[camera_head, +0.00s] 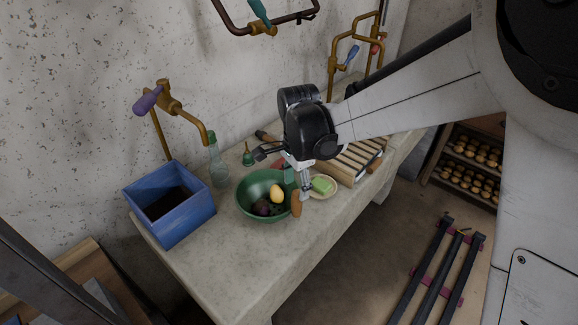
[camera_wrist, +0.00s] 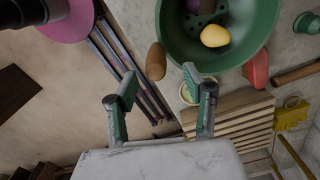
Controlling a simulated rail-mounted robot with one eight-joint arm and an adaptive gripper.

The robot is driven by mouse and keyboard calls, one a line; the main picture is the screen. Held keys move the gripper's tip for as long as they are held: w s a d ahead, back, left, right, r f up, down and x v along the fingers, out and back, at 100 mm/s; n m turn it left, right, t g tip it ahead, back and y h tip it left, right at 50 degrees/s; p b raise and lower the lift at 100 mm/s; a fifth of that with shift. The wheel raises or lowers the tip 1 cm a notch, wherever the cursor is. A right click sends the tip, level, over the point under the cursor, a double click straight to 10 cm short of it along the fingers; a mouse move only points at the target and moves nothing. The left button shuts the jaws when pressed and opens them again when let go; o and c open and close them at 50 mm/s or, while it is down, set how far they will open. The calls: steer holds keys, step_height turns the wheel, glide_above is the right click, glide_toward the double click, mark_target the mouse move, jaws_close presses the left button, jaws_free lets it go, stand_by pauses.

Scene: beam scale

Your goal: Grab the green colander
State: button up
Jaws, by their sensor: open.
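The green colander (camera_head: 247,190) stands upright on the stone counter. It holds a yellow, egg-shaped item (camera_head: 277,194) and dark purple items (camera_head: 262,208). My gripper (camera_head: 288,173) is above the counter by the colander's right, far side in the head view. In the wrist view, the colander (camera_wrist: 172,32) fills the top right, with the yellow item (camera_wrist: 215,36) inside. The colander lies beyond the fingertips. The arm hides part of the rim in the head view, and contact cannot be told.
A brown cylinder (camera_head: 296,206) stands close to the colander's right side. Green soap (camera_head: 322,185) on a small dish and a slatted wooden rack (camera_head: 352,160) are right. A glass bottle (camera_head: 218,172) and blue box (camera_head: 172,212) are left. The counter's front is clear.

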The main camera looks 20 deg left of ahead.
mark_target(296, 205)
steer(key=shift+s+f+p, duration=0.2)
steer(key=shift+f+p, duration=0.05)
steer(key=shift+f, duration=1.7)
steer(key=shift+s+f+p, duration=0.15)
steer(key=shift+f+p, duration=0.05)
steer(key=shift+f, duration=1.7)
jaws_close()
